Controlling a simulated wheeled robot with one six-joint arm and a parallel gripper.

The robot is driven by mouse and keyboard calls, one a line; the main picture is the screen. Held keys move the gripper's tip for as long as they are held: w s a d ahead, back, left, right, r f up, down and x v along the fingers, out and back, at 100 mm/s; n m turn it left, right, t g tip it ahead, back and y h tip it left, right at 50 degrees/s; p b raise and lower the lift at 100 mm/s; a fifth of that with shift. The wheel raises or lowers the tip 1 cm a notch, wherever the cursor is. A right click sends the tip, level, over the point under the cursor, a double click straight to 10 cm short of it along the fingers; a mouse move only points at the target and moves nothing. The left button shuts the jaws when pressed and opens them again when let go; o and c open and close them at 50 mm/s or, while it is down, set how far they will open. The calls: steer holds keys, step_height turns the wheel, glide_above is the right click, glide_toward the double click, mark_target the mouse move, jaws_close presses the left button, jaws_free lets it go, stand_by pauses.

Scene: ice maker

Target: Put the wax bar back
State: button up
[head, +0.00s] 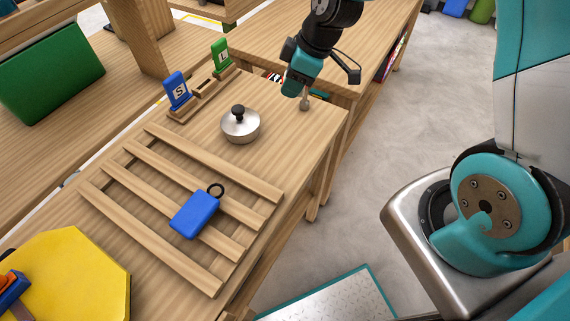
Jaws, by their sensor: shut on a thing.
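No thing in view is clearly marked as the wax bar. My gripper (304,94) is at the top centre, over the far right corner of the near table. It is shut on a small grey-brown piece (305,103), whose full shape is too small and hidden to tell. A blue block with a black ring (195,213) lies on the slatted wooden rack (150,212). A wooden holder (203,91) at the back carries a blue piece marked S (178,91) and a green piece marked L (221,57), with a gap between them.
A round metal pot with a black knob (240,125) stands between the rack and my gripper. A yellow board (68,275) lies at the front left. A green block (52,70) sits on the left bench.

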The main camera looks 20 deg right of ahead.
steer(key=s+a+r+n+g+b, duration=0.3)
steer(key=n+g+b, duration=0.15)
steer(key=n, duration=0.65)
steer(key=n+b, duration=0.2)
glide_toward(285, 158)
steer(key=shift+g, duration=0.35)
steer(key=x, duration=0.6)
steer(key=shift+w+a+f, duration=0.2)
steer(key=shift+w+f, duration=0.05)
steer(key=shift+w, duration=0.05)
steer(key=o, duration=0.9)
steer(key=shift+f, duration=0.1)
